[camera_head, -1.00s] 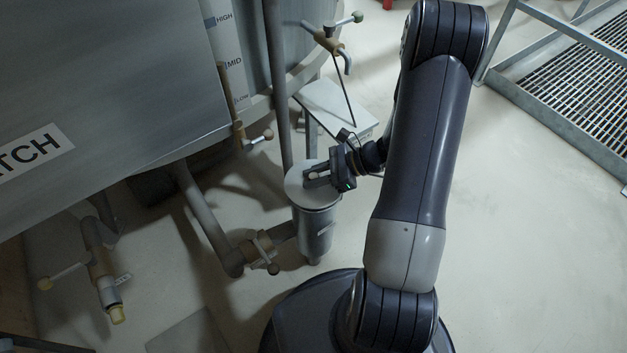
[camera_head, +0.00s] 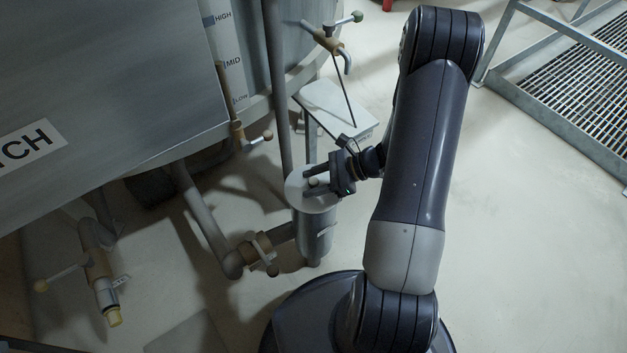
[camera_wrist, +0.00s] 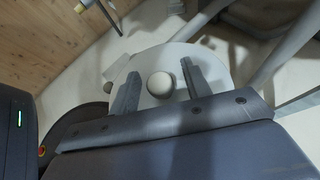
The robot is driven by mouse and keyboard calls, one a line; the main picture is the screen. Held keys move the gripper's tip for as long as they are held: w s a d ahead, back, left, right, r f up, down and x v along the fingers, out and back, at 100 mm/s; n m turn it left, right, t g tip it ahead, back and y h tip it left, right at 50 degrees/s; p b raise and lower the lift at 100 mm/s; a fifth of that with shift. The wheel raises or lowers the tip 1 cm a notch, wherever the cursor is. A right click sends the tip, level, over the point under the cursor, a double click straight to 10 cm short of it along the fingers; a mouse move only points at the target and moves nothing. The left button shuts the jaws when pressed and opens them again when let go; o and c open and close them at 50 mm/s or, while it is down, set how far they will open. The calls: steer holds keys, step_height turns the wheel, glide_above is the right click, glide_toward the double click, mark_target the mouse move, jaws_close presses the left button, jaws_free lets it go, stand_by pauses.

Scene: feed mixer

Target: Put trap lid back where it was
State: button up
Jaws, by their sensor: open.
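The trap lid (camera_head: 300,198) is a pale round disc with a small round knob (camera_head: 313,183). It lies on top of the upright grey cylindrical trap (camera_head: 314,238) in the head view. My gripper (camera_head: 312,181) is open, with its fingers apart on either side of the knob. In the wrist view the lid (camera_wrist: 152,64) is under the fingers (camera_wrist: 158,86), and the knob (camera_wrist: 161,84) sits between them with gaps on both sides. The trap body is hidden under the lid in the wrist view.
A small side table (camera_head: 335,105) stands behind the trap. A vertical pipe (camera_head: 277,90) rises beside it, and a valve (camera_head: 258,250) joins at its lower left. The large tank (camera_head: 100,90) fills the left. Open floor (camera_head: 530,240) lies to the right.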

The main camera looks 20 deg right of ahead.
steer(key=shift+r, duration=0.1)
steer(key=shift+r+p, duration=0.25)
steer(key=shift+p, duration=0.05)
steer(key=shift+d+r, duration=0.2)
steer(key=shift+r, duration=0.15)
steer(key=p+v, duration=0.2)
steer(key=v, duration=0.9)
steer(key=shift+d+p, duration=0.25)
steer(key=shift+p, duration=0.05)
steer(key=shift+s, duration=0.1)
